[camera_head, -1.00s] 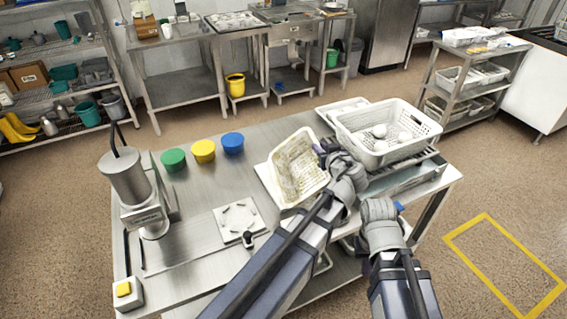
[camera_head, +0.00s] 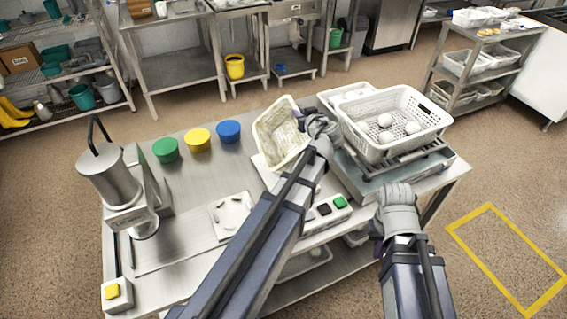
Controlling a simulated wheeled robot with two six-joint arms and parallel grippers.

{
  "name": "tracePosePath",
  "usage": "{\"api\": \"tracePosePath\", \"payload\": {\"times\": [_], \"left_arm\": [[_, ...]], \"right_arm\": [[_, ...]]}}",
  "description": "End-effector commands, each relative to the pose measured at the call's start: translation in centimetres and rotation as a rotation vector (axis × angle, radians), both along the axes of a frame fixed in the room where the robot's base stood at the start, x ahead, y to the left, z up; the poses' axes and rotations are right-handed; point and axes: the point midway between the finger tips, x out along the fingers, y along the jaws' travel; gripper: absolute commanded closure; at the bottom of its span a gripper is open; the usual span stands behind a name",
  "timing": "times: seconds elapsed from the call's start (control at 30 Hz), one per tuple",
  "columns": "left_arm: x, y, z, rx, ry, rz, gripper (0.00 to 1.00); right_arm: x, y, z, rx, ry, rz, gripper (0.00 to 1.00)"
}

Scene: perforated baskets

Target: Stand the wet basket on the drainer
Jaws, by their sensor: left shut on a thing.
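A cream basket with brownish stains (camera_head: 277,142) is tilted on its side, its open face toward the left and toward me. My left gripper (camera_head: 314,127) is shut on its right rim; the fingertips are mostly hidden by the wrist. The basket's lower edge is over a pale tray or mat (camera_head: 266,180), and I cannot tell whether it touches. A dark slatted rack (camera_head: 428,153), perhaps the drainer, sits on a steel unit at the table's right. My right gripper (camera_head: 397,192) is by the table's front right edge, away from the basket; its fingers cannot be made out.
A large white perforated basket (camera_head: 370,146) with three round white things stands on the rack, close to my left gripper. Green (camera_head: 166,150), yellow (camera_head: 198,139) and blue (camera_head: 229,131) tubs line the back left. A button box (camera_head: 325,211) is at the front.

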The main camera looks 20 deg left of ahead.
Motion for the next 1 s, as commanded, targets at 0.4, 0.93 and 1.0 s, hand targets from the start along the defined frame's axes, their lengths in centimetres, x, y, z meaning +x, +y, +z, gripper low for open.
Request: {"api": "tracePosePath", "payload": {"times": [0.4,0.93,1.0], "left_arm": [[-0.8,13.0,-1.0,0.002,-0.003,0.123,1.00],[-1.7,14.1,-0.1,0.004,-0.003,0.133,1.00],[-1.7,14.1,-0.4,0.004,-0.003,0.132,1.00]], "right_arm": [[0.0,0.0,-1.0,0.000,0.000,0.000,1.00],[0.0,0.0,-0.2,0.000,0.000,0.000,1.00],[0.0,0.0,-0.5,0.000,0.000,0.000,1.00]]}}
